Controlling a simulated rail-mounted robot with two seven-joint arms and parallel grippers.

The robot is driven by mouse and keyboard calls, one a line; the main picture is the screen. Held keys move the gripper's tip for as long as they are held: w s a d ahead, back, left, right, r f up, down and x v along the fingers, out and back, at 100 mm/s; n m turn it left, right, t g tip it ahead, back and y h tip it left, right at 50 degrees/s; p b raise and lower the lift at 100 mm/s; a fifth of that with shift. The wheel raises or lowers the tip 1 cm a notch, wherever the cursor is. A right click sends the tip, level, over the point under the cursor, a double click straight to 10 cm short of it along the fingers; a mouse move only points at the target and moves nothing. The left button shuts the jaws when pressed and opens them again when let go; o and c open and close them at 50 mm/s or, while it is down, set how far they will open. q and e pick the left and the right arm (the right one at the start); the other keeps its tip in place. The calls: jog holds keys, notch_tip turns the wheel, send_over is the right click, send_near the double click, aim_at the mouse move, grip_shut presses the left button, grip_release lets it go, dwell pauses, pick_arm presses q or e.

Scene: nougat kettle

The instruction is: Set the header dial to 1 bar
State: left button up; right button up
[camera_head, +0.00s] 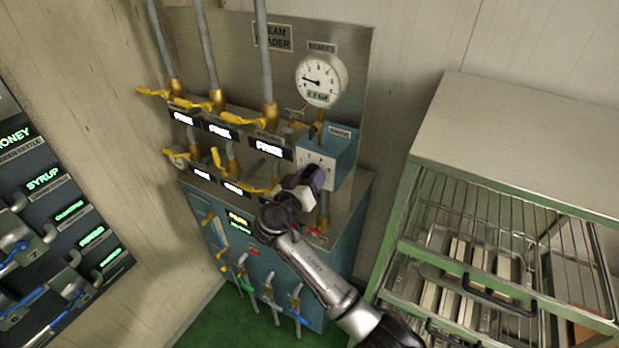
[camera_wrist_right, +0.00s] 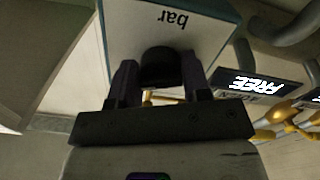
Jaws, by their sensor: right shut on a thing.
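The header dial is a dark round knob (camera_wrist_right: 160,62) on the pale face of a teal box (camera_head: 345,150), and the wrist view shows "bar" lettering on that face upside down. My right gripper (camera_head: 312,181) is at the lower part of the box face, its fingers on both sides of the knob, shut on it. In the head view the gripper hides the knob, so its setting cannot be read. Above the box, a round white gauge (camera_head: 321,76) has a needle pointing left and a small readout too blurred to read surely. My left gripper is not in view.
Brass valves with yellow levers (camera_head: 216,104) and lit labels (camera_head: 222,132) crowd the panel left of the box. A red handle (camera_head: 313,231) is just below my gripper. A green rack (camera_head: 500,200) with wire shelves stands at the right.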

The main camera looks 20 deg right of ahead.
jog(key=c, duration=0.3)
